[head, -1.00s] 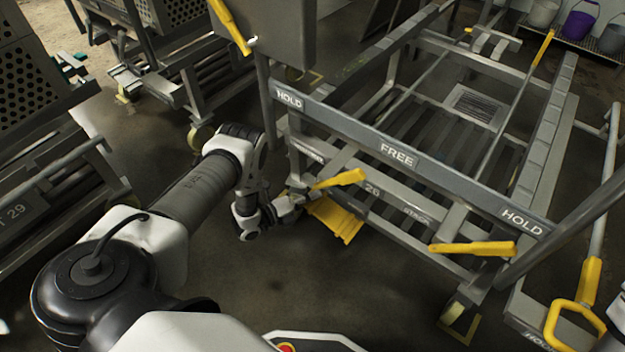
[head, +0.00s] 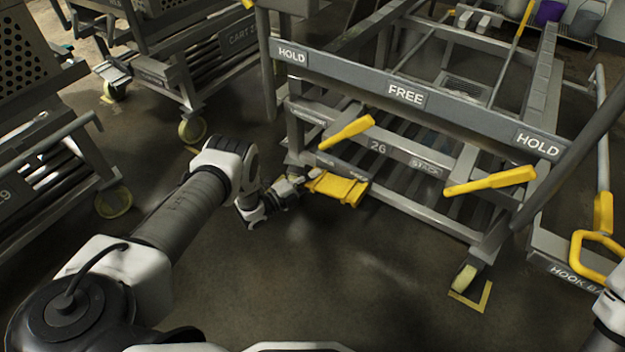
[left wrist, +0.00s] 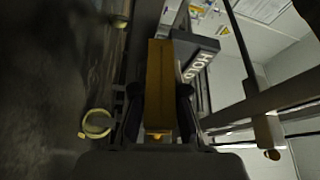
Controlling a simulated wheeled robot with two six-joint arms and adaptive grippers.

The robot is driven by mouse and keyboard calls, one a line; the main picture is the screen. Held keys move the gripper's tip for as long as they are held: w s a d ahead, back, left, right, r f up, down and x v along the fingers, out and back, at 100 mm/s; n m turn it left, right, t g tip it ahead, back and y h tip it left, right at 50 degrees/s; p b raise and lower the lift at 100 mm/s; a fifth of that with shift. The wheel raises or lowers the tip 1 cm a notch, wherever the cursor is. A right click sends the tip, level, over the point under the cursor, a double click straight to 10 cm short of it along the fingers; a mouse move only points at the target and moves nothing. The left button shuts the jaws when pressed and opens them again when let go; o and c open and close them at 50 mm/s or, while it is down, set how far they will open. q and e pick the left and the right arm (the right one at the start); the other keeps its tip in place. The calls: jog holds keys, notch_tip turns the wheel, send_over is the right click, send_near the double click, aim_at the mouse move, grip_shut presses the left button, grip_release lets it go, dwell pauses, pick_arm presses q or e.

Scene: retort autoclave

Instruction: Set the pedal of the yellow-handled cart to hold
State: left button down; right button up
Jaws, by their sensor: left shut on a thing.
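The cart numbered 26 (head: 450,170) stands at centre right, with yellow handles (head: 347,132) on its near end. Its top rail (head: 460,118) reads HOLD, FREE, HOLD. A wide yellow pedal (head: 338,188) sticks out low at the cart's near left side. My left gripper (head: 300,184) is at the pedal's left end. In the left wrist view a yellow bar, the pedal (left wrist: 159,85), lies between the fingers of my left gripper (left wrist: 160,115), which is shut on it. A HOLD label (left wrist: 197,65) shows just beside it. My right gripper is not visible.
Another cart (head: 160,75) stands behind at the left, and a third cart's frame (head: 50,160) is at the left edge. A yellow loop handle (head: 592,255) is at the far right. Open floor (head: 330,275) lies in front of cart 26.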

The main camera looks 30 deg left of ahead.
pick_arm(q)
jog(key=c, duration=1.2)
grip_release()
jog(key=shift+f, duration=0.1)
jog(key=v, duration=1.2)
